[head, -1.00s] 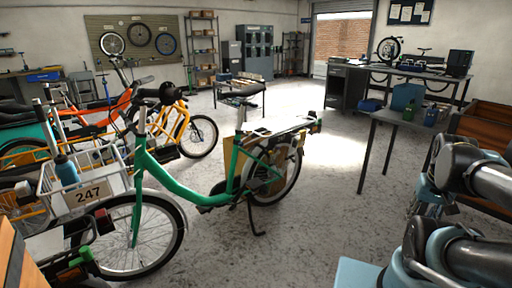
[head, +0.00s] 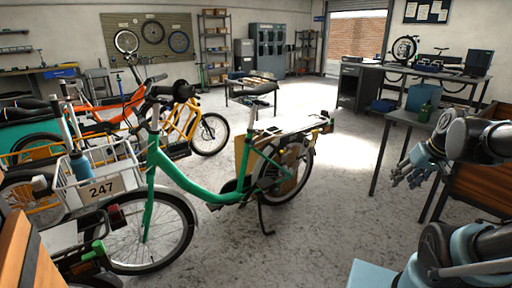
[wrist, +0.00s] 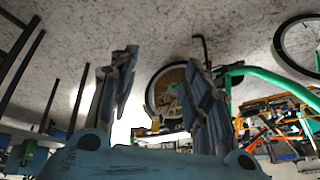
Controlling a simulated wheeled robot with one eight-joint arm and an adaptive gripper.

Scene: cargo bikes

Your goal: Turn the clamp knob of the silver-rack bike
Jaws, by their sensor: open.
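A green step-through bike (head: 205,188) stands on its kickstand in the middle of the head view, with a pale rear rack (head: 287,132) over its back wheel and a white front basket (head: 98,178) marked 247. I cannot tell for sure that this is the silver-rack bike, and no clamp knob is clearly visible. My gripper (head: 405,170) is at the right, well apart from the bike, open and empty. In the wrist view its two fingers (wrist: 160,65) are spread, with the green bike (wrist: 270,78) beyond them, upside down.
A wooden crate (head: 470,190) is at the right. Orange and yellow bikes (head: 180,128) crowd the left. Part of another bike (head: 85,262) is at the lower left. Floor (head: 320,220) between bike and table is clear.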

